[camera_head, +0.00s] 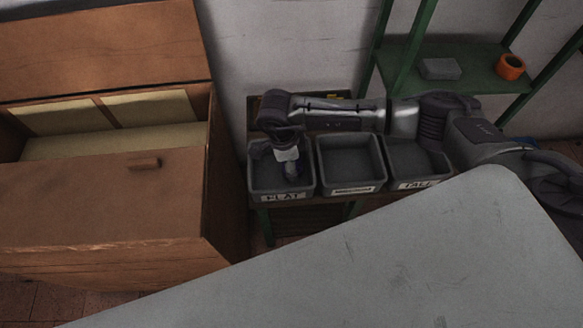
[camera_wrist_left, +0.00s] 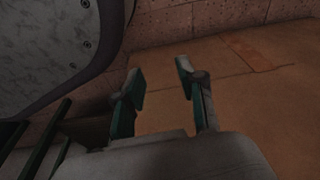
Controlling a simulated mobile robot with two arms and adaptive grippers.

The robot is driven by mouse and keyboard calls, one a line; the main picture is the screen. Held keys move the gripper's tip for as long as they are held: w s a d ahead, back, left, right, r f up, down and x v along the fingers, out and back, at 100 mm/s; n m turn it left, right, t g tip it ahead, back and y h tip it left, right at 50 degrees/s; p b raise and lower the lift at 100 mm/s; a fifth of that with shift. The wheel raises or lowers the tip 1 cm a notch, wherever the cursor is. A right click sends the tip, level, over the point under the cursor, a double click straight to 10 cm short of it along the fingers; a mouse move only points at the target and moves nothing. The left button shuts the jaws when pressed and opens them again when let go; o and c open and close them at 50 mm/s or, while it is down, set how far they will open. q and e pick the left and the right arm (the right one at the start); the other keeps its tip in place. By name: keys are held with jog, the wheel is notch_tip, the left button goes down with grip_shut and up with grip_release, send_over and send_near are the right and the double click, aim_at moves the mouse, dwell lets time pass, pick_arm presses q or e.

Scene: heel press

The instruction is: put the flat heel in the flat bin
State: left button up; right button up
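The flat bin (camera_head: 283,191), a dark grey tray with a label reading FLAT, stands at the left end of a row of bins in the head view. My right arm reaches across from the right, and my right gripper (camera_head: 292,172) points down into the flat bin. Its fingers are small and dark there, so I cannot tell whether they are open or shut. I cannot make out the flat heel; anything at the fingertips is hidden. My left gripper (camera_wrist_left: 160,76) shows in the left wrist view, open and empty, its two fingers apart above a brown tiled floor.
A middle bin (camera_head: 352,186) and a bin labelled TALL (camera_head: 417,183) stand right of the flat bin. A large wooden chest (camera_head: 100,205) is at left. A grey tabletop (camera_head: 400,255) fills the front. A green shelf (camera_head: 470,80) holds an orange ring-like object (camera_head: 510,67) and a grey block (camera_head: 440,69).

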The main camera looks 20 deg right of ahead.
notch_tip(320, 180, down, 2)
jog(key=shift+f, duration=0.25)
pick_arm(q)
jog(key=shift+w+r, duration=0.4)
jog(key=shift+r, duration=0.05)
jog(key=shift+w+d+r, duration=0.1)
jog(key=shift+w+r, duration=0.05)
jog(key=shift+w, duration=0.05)
pick_arm(e)
jog(key=shift+f, duration=0.1)
jog(key=o, duration=1.2)
jog(key=shift+c, duration=0.2)
pick_arm(q)
jog(key=shift+r, duration=0.1)
jog(key=s+f, duration=0.2)
jog(key=s+f+p, duration=0.1)
jog(key=shift+s+a+f, duration=0.15)
jog(key=shift+a+f, duration=0.1)
pick_arm(e)
notch_tip(320, 180, up, 12)
jog(key=a, duration=0.1)
jog(key=shift+w+a, duration=0.3)
jog(key=shift+a, duration=0.05)
